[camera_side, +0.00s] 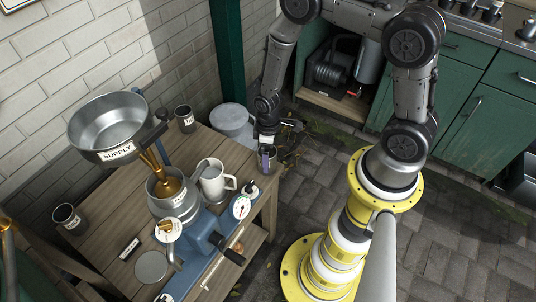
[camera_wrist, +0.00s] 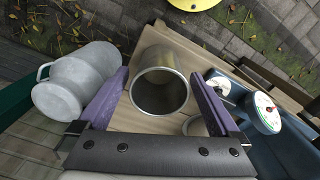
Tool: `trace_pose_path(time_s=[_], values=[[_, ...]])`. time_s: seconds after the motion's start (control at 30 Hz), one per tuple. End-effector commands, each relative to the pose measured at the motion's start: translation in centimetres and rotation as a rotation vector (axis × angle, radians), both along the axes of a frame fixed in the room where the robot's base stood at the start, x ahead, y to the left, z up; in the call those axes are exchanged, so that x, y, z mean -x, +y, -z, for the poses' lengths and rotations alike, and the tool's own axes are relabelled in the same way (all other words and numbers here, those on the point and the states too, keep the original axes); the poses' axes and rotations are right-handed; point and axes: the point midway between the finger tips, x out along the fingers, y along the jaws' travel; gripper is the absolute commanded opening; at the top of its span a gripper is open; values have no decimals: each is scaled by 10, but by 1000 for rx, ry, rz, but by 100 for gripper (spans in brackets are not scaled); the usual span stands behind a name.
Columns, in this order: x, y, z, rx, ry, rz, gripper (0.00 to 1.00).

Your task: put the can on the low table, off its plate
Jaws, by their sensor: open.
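A metal can, open at the top and empty-looking, stands in the middle of the wrist view (camera_wrist: 160,92). It is near the corner of the wooden table (camera_wrist: 125,112). My gripper (camera_wrist: 157,85) has its two purple fingers open, one on each side of the can. I cannot tell whether either finger touches it. In the side view my gripper (camera_side: 267,158) is low at the table's right back corner (camera_side: 240,157), and the fingers and wrist mostly hide the can. No plate shows under the can.
A grey churn (camera_side: 234,121) stands just left of my gripper. A white jug (camera_side: 213,181), a dial scale (camera_side: 240,207) and a blue machine (camera_side: 203,240) crowd the table's front. A steel supply pan (camera_side: 110,125) rises at left. A grey disc (camera_side: 151,267) lies at the front.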

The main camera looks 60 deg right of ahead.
Motion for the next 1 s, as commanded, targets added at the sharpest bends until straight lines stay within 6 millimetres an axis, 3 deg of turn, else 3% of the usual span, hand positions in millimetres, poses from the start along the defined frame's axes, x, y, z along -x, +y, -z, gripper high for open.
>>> trace_pose_path(time_s=[0.5, 0.77, 0.87, 0.97, 1.0], values=[[-1, 0, -95, 1, -6, 0, 99], [-1, 0, -122, 0, -7, 3, 99], [-4, 1, -149, 2, -40, 21, 99], [-2, 5, -200, 4, -103, 67, 99], [3, 7, -226, 2, -137, 90, 99]])
